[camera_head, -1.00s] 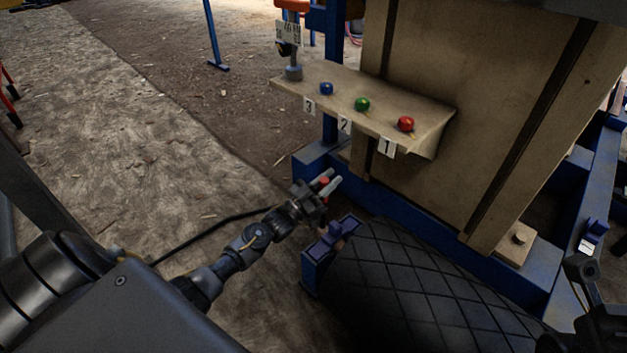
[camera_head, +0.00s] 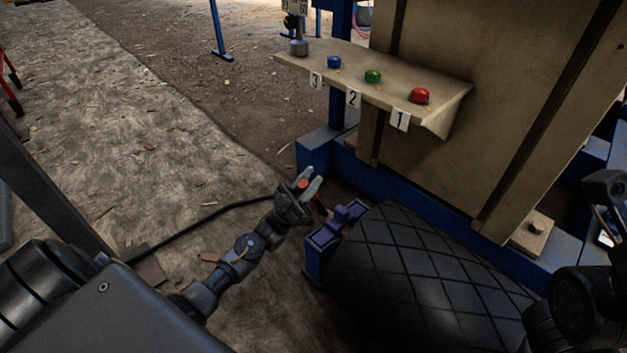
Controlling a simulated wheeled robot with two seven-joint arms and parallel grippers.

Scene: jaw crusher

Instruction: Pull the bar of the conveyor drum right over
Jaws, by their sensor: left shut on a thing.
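The conveyor drum (camera_head: 425,275) is black with a diamond pattern and lies at lower centre right, with a blue bracket (camera_head: 322,240) at its left end. The bar (camera_head: 304,184) has a red tip, which shows between the fingers of my left gripper (camera_head: 307,186). The gripper is shut on the bar, just above and left of the bracket. The bar's lower part is mostly hidden by the gripper and bracket. Part of my right arm shows at the right edge, but its fingers do not.
A wooden shelf (camera_head: 440,118) holds a blue button (camera_head: 334,62), a green button (camera_head: 373,76) and a red button (camera_head: 419,95), with number labels. A blue frame (camera_head: 400,192) runs behind the drum. The ground at left is mostly clear.

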